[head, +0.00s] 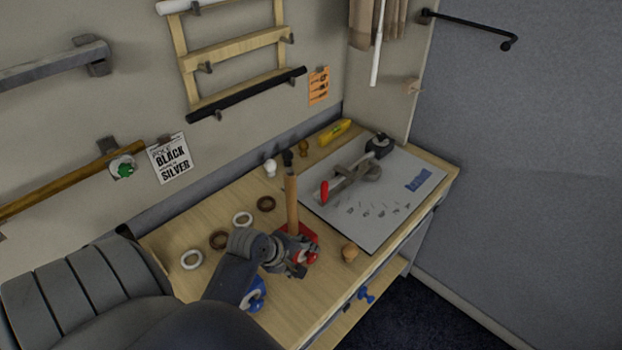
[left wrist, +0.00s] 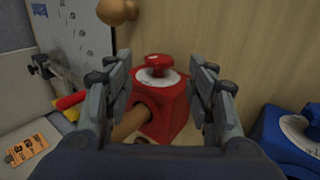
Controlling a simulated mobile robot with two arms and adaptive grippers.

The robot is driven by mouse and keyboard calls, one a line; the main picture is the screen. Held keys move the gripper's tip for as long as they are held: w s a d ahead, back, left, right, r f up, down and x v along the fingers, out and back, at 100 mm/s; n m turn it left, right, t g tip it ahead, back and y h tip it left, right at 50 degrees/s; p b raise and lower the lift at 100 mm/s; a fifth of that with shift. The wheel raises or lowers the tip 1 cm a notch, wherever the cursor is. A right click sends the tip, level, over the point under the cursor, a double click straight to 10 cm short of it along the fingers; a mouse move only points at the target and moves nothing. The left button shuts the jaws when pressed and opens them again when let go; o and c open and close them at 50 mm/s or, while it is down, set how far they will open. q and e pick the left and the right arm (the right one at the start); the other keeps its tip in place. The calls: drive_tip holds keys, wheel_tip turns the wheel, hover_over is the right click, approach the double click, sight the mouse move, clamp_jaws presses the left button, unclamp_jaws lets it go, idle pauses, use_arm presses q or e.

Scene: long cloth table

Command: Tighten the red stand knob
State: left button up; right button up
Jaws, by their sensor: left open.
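The red stand (head: 308,234) is on the wooden table, with an upright wooden pole (head: 292,203) in it. Its red knob (head: 308,258) is on the stand's near side, partly hidden by my left gripper (head: 292,264). In the left wrist view the red knob (left wrist: 158,63) sits on a white dial on the red block (left wrist: 174,108). The pole (left wrist: 130,122) passes into the block. My left gripper (left wrist: 160,88) is open, its fingers either side of the knob in the picture; I see no contact. My right gripper is not in view.
A blue stand (left wrist: 286,142) is close beside, on the right of the left wrist view. Several rings (head: 243,219) lie left of the pole. A wooden knob (head: 350,252) stands by the grey board (head: 395,185), which bears a red-handled tool (head: 325,189).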

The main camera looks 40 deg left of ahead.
sight(311, 258)
use_arm(q)
drive_tip(key=x, duration=0.4)
drive_tip(key=shift+w+a+f, duration=0.15)
drive_tip(key=shift+w+a, duration=0.1)
drive_tip(key=shift+p+x, duration=0.4)
drive_tip(key=shift+x, duration=0.4)
drive_tip(key=shift+w+f, duration=0.15)
drive_tip(key=shift+f, duration=0.15)
drive_tip(key=shift+d, duration=0.1)
drive_tip(key=c, duration=1.1)
